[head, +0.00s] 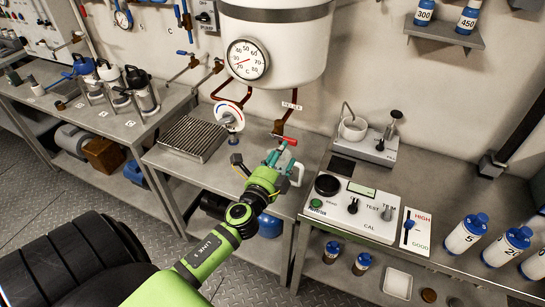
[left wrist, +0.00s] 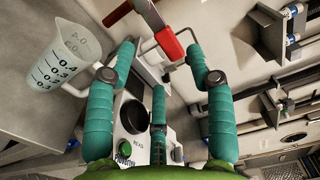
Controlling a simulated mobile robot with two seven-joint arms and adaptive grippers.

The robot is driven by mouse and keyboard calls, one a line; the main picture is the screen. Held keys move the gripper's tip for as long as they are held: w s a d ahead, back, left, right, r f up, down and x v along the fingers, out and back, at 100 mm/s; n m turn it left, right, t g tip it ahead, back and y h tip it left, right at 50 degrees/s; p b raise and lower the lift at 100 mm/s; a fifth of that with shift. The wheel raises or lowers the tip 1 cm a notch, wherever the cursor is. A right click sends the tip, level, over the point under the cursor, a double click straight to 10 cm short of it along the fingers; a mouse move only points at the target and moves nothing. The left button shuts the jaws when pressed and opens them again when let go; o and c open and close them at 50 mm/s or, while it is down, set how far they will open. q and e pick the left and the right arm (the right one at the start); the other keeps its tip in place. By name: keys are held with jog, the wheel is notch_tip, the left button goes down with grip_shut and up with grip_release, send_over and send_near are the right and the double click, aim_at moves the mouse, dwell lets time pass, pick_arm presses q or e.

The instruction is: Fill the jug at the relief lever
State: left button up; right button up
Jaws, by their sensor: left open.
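The relief lever (head: 285,139) has a red handle and sits on a pipe under the white tank, by a small label. In the left wrist view the red handle (left wrist: 168,43) lies just beyond my fingertips, roughly between them. My left gripper (head: 279,153) has teal fingers spread open around empty space near the lever; contact is not visible. The clear measuring jug (left wrist: 62,62), with dark scale marks, stands left of the fingers in the wrist view. In the head view the gripper partly hides it. Its fill level cannot be told. My right gripper is not in view.
The tank (head: 275,45) with its dial gauge hangs over the metal bench. A slatted drain grille (head: 193,138) lies left of the lever. A control box (head: 353,208) stands to the right. Flasks (head: 141,88) crowd the left bench, and bottles (head: 465,235) stand at the right.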

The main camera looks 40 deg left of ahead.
pick_arm(q)
jog(key=v, duration=0.6)
jog(key=shift+s, duration=0.4)
jog(key=s+d+f+n+g+h, duration=0.1)
jog(key=s+d+f+n+g, duration=0.15)
jog(key=f, duration=0.75)
jog(key=s+d+f+n+g+h, duration=0.1)
jog(key=s+f+n+g, duration=0.15)
jog(key=f, duration=0.75)
jog(key=s+d+f+n+g+h, duration=0.1)
jog(key=s+f+g, duration=0.25)
jog(key=f, duration=0.65)
jog(key=s+d+f+n+g, duration=0.2)
jog(key=s+f, duration=0.4)
jog(key=s, duration=0.3)
jog(key=s+d+f+n+g+h, duration=0.1)
jog(key=s+d+f+n+g, duration=0.1)
jog(key=s+f, duration=0.4)
jog(key=s+d+f+n+g, duration=0.2)
jog(key=s+f, duration=0.4)
jog(key=s, duration=0.8)
jog(key=shift+f+n+g+b, duration=0.35)
jog(key=shift+n+g, duration=0.55)
jog(key=shift+g, duration=0.05)
